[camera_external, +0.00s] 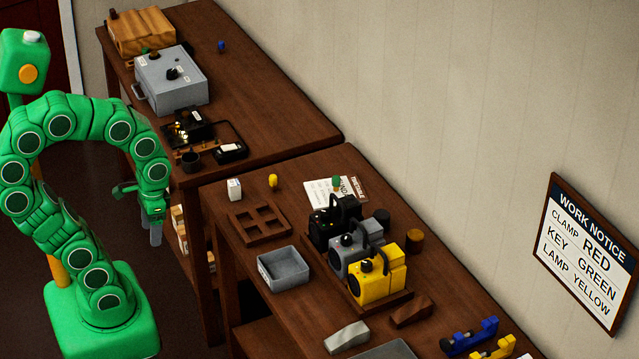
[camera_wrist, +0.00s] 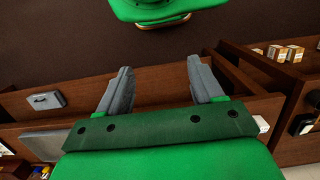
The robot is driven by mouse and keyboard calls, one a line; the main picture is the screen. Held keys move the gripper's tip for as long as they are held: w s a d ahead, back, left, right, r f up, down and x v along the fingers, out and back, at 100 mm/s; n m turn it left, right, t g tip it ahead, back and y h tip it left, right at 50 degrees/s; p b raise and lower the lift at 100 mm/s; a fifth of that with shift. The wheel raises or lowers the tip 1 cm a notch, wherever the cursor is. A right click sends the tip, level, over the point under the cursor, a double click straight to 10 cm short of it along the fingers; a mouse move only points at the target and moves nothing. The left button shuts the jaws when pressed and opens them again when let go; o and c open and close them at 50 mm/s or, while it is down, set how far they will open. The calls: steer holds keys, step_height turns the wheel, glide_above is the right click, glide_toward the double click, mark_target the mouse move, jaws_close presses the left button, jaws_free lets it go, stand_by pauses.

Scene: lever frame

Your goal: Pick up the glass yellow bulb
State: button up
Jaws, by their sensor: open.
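The small yellow bulb (camera_external: 272,181) stands upright near the back left end of the nearer table, just right of a small white block. It is not visible in the wrist view. My gripper (camera_external: 155,232) hangs pointing down, left of the nearer table and well away from the bulb. In the wrist view my gripper (camera_wrist: 161,78) shows two grey fingers spread apart with nothing between them.
Close to the bulb are the white block (camera_external: 234,190), a wooden slotted tray (camera_external: 240,232) and a green bulb (camera_external: 336,183). Black, grey and yellow lamps (camera_external: 392,288) stand in a row. A wall notice (camera_external: 590,248) reads lamp yellow.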

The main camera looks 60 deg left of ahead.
steer(key=shift+a, duration=0.1)
steer(key=shift+c, duration=0.3)
steer(key=w+a+f+m+t+y, duration=0.1)
steer(key=w+a+m+y, duration=0.85)
steer(key=w+a, duration=1.3)
steer(key=m+t+y, duration=0.4)
steer(key=m+t, duration=0.1)
steer(key=m, duration=0.5)
glide_toward(273, 180)
steer(key=s+a+r, duration=0.4)
steer(key=a+r, duration=0.1)
steer(key=r, duration=0.1)
steer(key=w+f+m, duration=0.1)
steer(key=f, duration=0.1)
steer(key=w+d+f+m+t, duration=0.1)
steer(key=f, duration=0.1)
steer(key=w+d+f+m+h, duration=0.1)
steer(key=f, duration=0.1)
steer(key=shift+w+d+m+t, duration=0.25)
steer(key=shift+w+t, duration=0.05)
steer(key=shift+w, duration=0.1)
steer(key=shift+f+x, duration=0.15)
steer(key=shift+x, duration=1.8)
steer(key=shift+f+x, duration=0.1)
steer(key=shift+x, duration=1.8)
steer(key=shift+d, duration=0.1)
steer(key=shift+c, duration=0.3)
jaws_close()
